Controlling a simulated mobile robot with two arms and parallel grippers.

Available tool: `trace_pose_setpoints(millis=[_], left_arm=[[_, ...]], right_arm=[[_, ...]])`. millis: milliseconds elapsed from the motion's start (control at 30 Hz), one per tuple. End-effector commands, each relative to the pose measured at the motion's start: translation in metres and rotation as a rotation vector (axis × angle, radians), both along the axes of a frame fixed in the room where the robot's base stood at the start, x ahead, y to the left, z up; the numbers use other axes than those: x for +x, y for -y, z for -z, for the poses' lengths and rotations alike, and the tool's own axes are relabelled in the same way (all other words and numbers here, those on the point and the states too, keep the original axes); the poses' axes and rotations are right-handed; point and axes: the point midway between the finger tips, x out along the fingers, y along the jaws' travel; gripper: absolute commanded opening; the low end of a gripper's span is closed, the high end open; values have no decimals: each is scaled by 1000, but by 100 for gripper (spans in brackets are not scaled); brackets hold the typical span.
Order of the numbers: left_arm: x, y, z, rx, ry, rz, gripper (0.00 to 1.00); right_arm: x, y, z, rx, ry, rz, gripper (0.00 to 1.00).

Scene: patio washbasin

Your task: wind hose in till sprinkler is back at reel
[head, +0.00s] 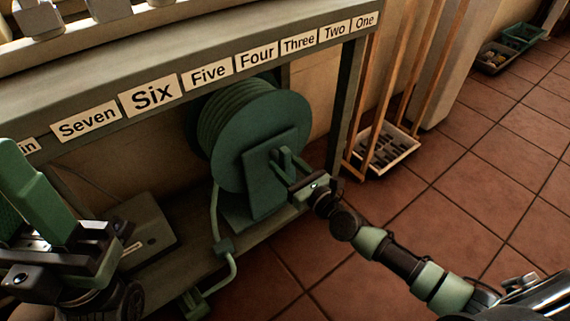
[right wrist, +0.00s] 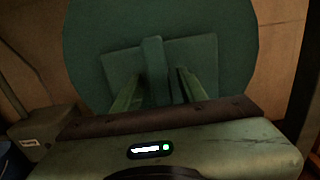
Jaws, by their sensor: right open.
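The green hose reel (head: 240,125) stands on the low shelf under the counter, with hose wound on its drum. My right gripper (head: 285,165) is open at the reel's front. In the right wrist view an upright green bar (right wrist: 155,70), seemingly the reel's handle, shows between its fingers; contact cannot be told. My left gripper (head: 60,220) is at the lower left; its jaw opening is unclear.
The counter edge carries number labels (head: 153,93), with "Six" largest. A grey box (head: 140,232) sits on the shelf left of the reel. A rack with wooden poles (head: 390,150) stands right of the counter leg. Trays (head: 497,57) lie farther back. The tiled floor (head: 480,190) at right is mostly free.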

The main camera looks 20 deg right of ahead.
Motion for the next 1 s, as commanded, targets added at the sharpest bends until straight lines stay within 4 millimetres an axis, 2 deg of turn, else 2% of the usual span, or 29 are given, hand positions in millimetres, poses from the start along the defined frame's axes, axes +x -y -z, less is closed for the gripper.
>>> trace_pose_setpoints(millis=[167, 400, 567, 1000], left_arm=[[0, 0, -1, 0, 0, 0, 36], [0, 0, -1, -1, 0, 0, 36], [0, 0, 0, -1, -3, 0, 36], [0, 0, 1, -1, -7, -1, 36]], right_arm=[[-12, 5, 1, -3, 0, 1, 42], [-51, 18, 1, -4, -2, -2, 42], [-68, 25, 1, -3, -2, -1, 42], [-73, 26, 0, 1, 0, -1, 42]])
